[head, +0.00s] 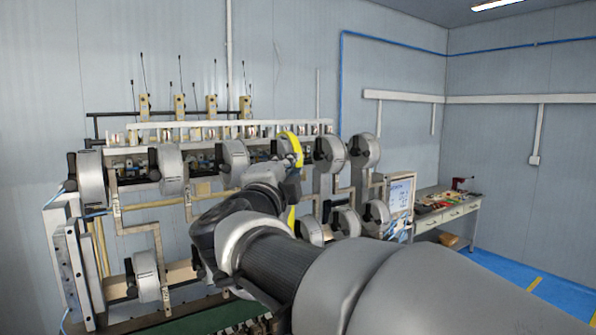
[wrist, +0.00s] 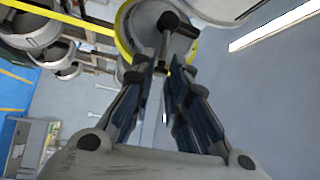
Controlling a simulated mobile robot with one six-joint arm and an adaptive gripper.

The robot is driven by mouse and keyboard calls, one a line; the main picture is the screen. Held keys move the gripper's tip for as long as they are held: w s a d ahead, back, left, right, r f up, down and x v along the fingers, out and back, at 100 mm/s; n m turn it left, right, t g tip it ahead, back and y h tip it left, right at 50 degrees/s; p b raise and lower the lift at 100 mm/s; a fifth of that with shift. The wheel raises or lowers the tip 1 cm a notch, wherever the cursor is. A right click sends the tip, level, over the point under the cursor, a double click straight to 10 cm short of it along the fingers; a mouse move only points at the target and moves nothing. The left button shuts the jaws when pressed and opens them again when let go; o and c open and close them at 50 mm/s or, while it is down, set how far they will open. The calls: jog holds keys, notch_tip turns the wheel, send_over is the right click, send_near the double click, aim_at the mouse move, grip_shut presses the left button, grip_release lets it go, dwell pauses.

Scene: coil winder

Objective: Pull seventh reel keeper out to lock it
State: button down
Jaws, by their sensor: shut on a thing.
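The reel with a yellow rim (head: 296,150) hangs in the upper row of the winder, partly behind my arm. In the wrist view the same reel (wrist: 137,30) fills the top middle. Its keeper (wrist: 172,22) is a dark crossbar with a grey stem at the reel's hub. My gripper (wrist: 162,72) points at the hub, with its dark fingertips closed around the keeper's lower end. The fingertips hide the exact contact. In the head view my gripper is mostly hidden by my own arm, close in front of this reel.
Other grey reels hang on both sides, such as one at left (head: 173,169) and one at right (head: 330,154). Lower reels (head: 345,221) sit close to my arm. A yellow strip (head: 291,217) runs below the reel. A workbench (head: 447,215) stands at the right wall.

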jog(key=c, duration=1.7)
grip_release()
jog(key=shift+s+d, duration=0.15)
jog(key=shift+o, duration=0.7)
jog(key=v, duration=1.2)
